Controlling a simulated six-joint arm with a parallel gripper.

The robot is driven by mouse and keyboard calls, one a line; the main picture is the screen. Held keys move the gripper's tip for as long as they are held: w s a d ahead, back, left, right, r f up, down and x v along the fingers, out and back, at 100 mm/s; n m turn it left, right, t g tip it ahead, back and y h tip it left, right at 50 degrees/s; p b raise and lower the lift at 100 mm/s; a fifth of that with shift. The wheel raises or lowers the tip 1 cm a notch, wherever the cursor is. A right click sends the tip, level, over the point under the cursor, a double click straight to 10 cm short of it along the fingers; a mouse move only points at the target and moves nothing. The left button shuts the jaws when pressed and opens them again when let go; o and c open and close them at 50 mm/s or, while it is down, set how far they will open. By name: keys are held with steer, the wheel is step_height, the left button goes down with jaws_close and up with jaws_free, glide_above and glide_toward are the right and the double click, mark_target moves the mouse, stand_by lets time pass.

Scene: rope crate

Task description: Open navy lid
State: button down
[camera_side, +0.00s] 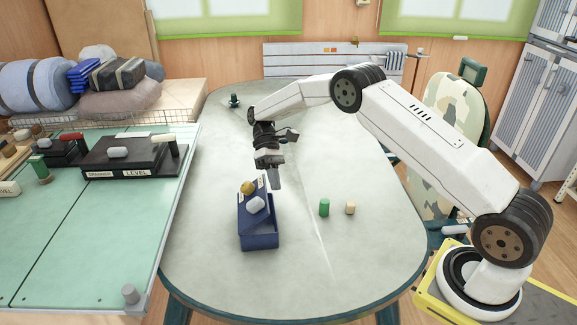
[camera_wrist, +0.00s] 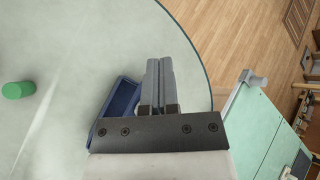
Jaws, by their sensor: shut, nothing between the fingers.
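A navy box (camera_side: 260,242) stands on the grey table in the side view, with part of its hollow inside showing at the near end. Its navy lid (camera_side: 262,190) seems tilted up toward the far end, with a pale knob (camera_side: 256,204) on it. A brownish-yellow ball (camera_side: 248,187) shows at its upper left. My gripper (camera_side: 275,180) is just beyond and above the box, fingers down, shut and empty. In the wrist view the shut fingers (camera_wrist: 158,68) hide part of the box (camera_wrist: 122,100); the lid cannot be made out there.
A green cylinder (camera_side: 324,207) and a small beige block (camera_side: 350,208) stand right of the box. A green-topped bench (camera_side: 95,225) with black lever units (camera_side: 128,157) is at the left. The right and near parts of the grey table (camera_side: 330,265) are clear.

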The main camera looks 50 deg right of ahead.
steer(key=s+d+r+m+t+y, duration=0.2)
steer(key=d+m+t+y, duration=0.35)
steer(key=m+t, duration=0.7)
steer(key=s+d+r+m+t+y, duration=0.3)
steer(key=d+m+t, duration=0.5)
steer(key=m, duration=0.7)
steer(key=shift+t+y, duration=0.35)
steer(key=shift+y, duration=0.1)
steer(key=f, duration=0.8)
steer(key=a+f, duration=0.1)
steer(key=f, duration=1.4)
steer(key=shift+w+a+f, duration=0.15)
steer(key=shift+w+f, duration=0.15)
steer(key=shift+w, duration=0.1)
steer(key=shift+w+a, duration=0.1)
steer(key=x, duration=0.9)
steer(key=shift+w+a+r, duration=0.7)
steer(key=shift+a+r, duration=0.2)
steer(key=shift+r, duration=0.1)
steer(key=shift+w+a+r, duration=0.3)
steer(key=shift+a+r, duration=0.1)
steer(key=shift+r, duration=0.25)
